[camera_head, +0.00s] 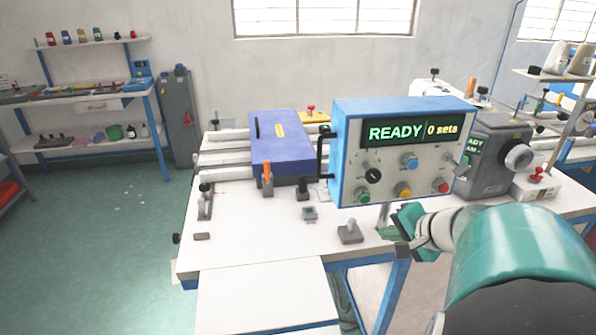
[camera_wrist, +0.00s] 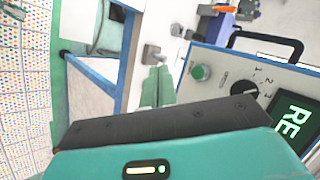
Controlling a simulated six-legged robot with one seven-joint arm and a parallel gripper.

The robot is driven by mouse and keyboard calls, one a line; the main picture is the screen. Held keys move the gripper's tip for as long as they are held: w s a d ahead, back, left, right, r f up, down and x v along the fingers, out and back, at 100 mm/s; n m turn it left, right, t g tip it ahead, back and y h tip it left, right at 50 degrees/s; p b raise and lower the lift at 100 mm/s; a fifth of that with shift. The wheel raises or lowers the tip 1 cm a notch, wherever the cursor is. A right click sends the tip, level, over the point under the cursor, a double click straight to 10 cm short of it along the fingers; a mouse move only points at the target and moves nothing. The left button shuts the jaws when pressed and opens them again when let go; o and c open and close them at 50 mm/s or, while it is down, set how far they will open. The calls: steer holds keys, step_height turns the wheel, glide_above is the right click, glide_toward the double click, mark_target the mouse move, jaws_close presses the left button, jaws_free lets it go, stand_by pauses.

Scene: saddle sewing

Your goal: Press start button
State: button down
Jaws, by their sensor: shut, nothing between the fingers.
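The control box (camera_head: 340,165) is blue with a white front panel, and its display reads "READY | 0 sets". A round green button (camera_head: 362,194) is at the panel's lower left; no start label is readable. It also shows in the wrist view (camera_wrist: 201,72), just right of my fingertips. My gripper (camera_head: 392,232) is below the panel, to the right of and lower than the green button. In the wrist view my teal fingers (camera_wrist: 158,72) are together with nothing between them. They appear apart from the button.
The panel also has a black dial (camera_head: 373,176), a blue knob (camera_head: 410,162), a yellow button (camera_head: 403,190) and a red button (camera_head: 440,187). A blue-purple block (camera_head: 283,150) stands left of the box. A grey machine (camera_head: 490,150) is at right. The table's front left (camera_head: 250,245) is mostly clear.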

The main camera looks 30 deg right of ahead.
mark_target(365, 199)
steer(key=w+d, duration=0.2)
steer(key=w, duration=0.6)
steer(key=shift+w+d, duration=0.2)
steer(key=shift+d, duration=0.05)
steer(key=shift+w, duration=0.1)
stand_by(1.8)
steer(key=shift+w+d, duration=0.1)
steer(key=shift+w, duration=0.2)
